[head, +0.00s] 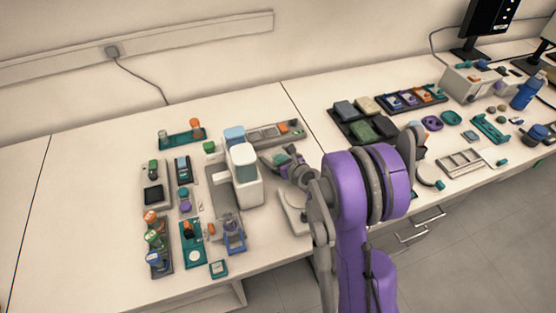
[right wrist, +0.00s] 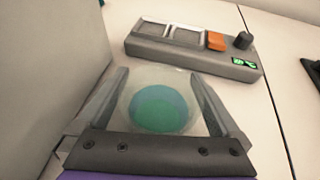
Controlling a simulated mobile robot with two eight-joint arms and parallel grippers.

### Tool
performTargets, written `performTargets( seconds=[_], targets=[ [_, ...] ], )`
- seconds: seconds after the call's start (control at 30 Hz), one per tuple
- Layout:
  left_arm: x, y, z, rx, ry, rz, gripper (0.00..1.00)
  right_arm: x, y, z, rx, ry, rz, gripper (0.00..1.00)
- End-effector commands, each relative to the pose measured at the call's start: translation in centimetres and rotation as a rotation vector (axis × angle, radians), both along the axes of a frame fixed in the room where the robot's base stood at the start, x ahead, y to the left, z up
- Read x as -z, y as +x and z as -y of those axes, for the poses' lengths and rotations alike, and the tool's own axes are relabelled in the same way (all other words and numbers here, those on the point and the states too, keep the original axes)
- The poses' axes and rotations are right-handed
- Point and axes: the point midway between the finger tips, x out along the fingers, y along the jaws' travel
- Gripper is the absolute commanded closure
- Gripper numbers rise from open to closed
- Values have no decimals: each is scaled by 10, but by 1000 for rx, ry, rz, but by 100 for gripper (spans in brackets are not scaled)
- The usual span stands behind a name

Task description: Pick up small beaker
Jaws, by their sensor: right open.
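A small clear beaker (right wrist: 158,108) with a teal and blue round area inside shows in the right wrist view. It is between the two fingers of my right gripper (right wrist: 162,100). The fingers are open, one on each side of the beaker. Whether they touch it I cannot tell. In the head view my right gripper (head: 272,157) reaches in beside the white machine (head: 246,180), on its right side. In the head view I cannot make out the beaker clearly. My left gripper is not in view.
A grey device (right wrist: 190,48) with an orange button and a black knob lies beyond the beaker; it also shows in the head view (head: 272,134). Trays with small parts stand left of the machine. A dark tray (head: 345,128) stands at the right.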

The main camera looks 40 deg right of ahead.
Motion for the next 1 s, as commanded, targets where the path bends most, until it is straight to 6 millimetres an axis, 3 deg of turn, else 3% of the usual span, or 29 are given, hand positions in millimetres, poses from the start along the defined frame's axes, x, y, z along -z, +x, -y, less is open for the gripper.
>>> performTargets(
  seconds=[0.1,0.6,1.0],
  targets=[
    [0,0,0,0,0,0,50,0,0,0,0,0,0,4],
    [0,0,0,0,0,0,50,0,0,0,0,0,0,92],
    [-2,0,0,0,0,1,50,-11,0,0,0,0,0,93]
  ],
)
